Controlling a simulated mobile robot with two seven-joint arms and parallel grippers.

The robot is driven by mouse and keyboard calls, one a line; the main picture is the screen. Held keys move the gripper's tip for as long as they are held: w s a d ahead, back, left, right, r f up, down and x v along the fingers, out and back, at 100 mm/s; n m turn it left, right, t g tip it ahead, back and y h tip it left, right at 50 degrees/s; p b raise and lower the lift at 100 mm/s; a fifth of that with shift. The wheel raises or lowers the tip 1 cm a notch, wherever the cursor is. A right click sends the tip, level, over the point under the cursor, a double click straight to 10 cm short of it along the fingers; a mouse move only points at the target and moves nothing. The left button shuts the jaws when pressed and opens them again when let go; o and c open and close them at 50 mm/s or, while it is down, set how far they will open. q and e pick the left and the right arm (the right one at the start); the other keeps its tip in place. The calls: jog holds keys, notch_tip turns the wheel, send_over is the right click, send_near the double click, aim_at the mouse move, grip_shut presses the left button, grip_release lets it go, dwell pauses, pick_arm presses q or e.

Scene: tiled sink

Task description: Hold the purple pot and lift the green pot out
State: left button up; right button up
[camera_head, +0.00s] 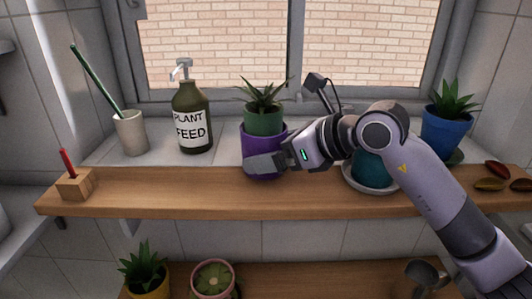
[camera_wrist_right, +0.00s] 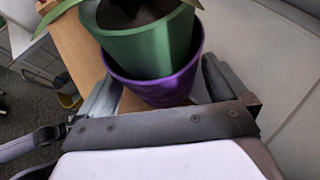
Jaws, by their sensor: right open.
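The green pot (camera_head: 263,122), with a spiky plant in it, sits nested inside the purple pot (camera_head: 252,140) on the wooden shelf, with its upper part above the purple rim. My right gripper (camera_head: 266,160) comes in from the right, and one finger crosses the front of the purple pot. In the right wrist view the gripper (camera_wrist_right: 162,80) is open, with one finger on each side of the purple pot (camera_wrist_right: 160,88). The green pot (camera_wrist_right: 150,45) shows above it. I cannot tell whether the fingers touch the pot. My left gripper is not in view.
A plant feed bottle (camera_head: 192,120) and a beige cup (camera_head: 130,134) stand to the left. A teal pot (camera_head: 372,172) on a saucer is partly behind my right arm. A blue pot (camera_head: 440,135) stands farther right. The window is behind.

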jog(key=shift+x, duration=0.75)
jog(key=c, duration=0.6)
jog(key=shift+o, duration=0.2)
